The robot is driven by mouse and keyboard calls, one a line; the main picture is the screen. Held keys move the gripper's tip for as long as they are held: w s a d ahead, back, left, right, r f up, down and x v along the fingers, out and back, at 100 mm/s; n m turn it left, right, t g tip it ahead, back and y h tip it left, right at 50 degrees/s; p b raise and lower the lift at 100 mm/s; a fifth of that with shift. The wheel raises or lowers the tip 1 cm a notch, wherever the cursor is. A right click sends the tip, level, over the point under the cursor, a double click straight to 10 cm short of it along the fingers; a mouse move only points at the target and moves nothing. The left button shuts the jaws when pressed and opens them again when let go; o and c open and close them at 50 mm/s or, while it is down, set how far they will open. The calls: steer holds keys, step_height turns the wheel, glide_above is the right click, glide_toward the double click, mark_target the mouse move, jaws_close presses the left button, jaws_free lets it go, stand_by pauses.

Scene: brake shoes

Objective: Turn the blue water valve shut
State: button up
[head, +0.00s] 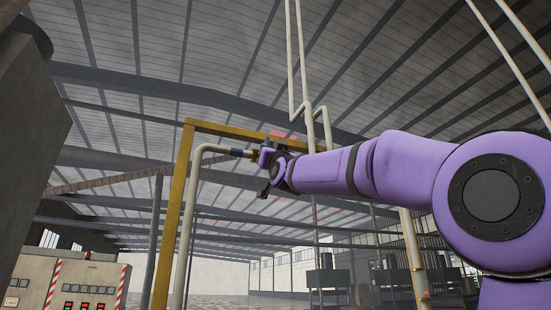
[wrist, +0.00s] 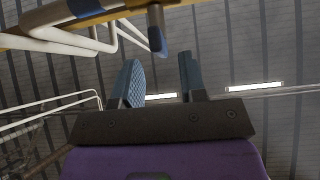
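The blue valve handle (wrist: 158,38) shows in the wrist view as a short bar with a grey-brown upper part and a blue tip, hanging below the pipework at the top. In the head view, a blue fitting (head: 237,152) sits on the white pipe just left of my gripper (head: 265,160). My gripper's two blue-grey fingers stand apart and empty in the wrist view (wrist: 160,62). The handle's tip lies just beyond the fingertips, roughly in line with the gap, and appears not to be between them. In the head view, my gripper and wrist hide part of the valve.
A yellow frame (head: 172,220) stands behind the white pipe (head: 187,230). White vertical pipes (head: 309,120) rise behind my arm. A control cabinet (head: 72,283) with red-striped edges is at the lower left. A dark grey block (head: 35,130) fills the left edge.

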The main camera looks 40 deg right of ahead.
steer(key=v, duration=0.6)
steer(key=shift+w, duration=0.1)
stand_by(0.4)
steer(key=s+a+f+n+g+y, duration=0.1)
steer(key=a+f+g+y, duration=0.15)
steer(key=f, duration=0.65)
steer(key=a+f+n+g+y, duration=0.15)
steer(key=f+g, duration=0.25)
steer(key=f, duration=0.5)
steer(key=s+a+f+n+g+y, duration=0.1)
steer(key=a+f+g+y, duration=0.2)
steer(key=f, duration=0.7)
steer(key=s+a+f+g, duration=0.2)
steer(key=s+f+g, duration=0.3)
steer(key=f, duration=0.8)
steer(key=s+a+f+g, duration=0.2)
steer(key=s+f+g, duration=0.4)
steer(key=s+f, duration=0.6)
step_height(320, 180, down, 3)
steer(key=shift+s+r+y, duration=0.15)
steer(key=shift+s+y, duration=0.05)
steer(key=shift+y, duration=0.2)
steer(key=shift+d, duration=0.15)
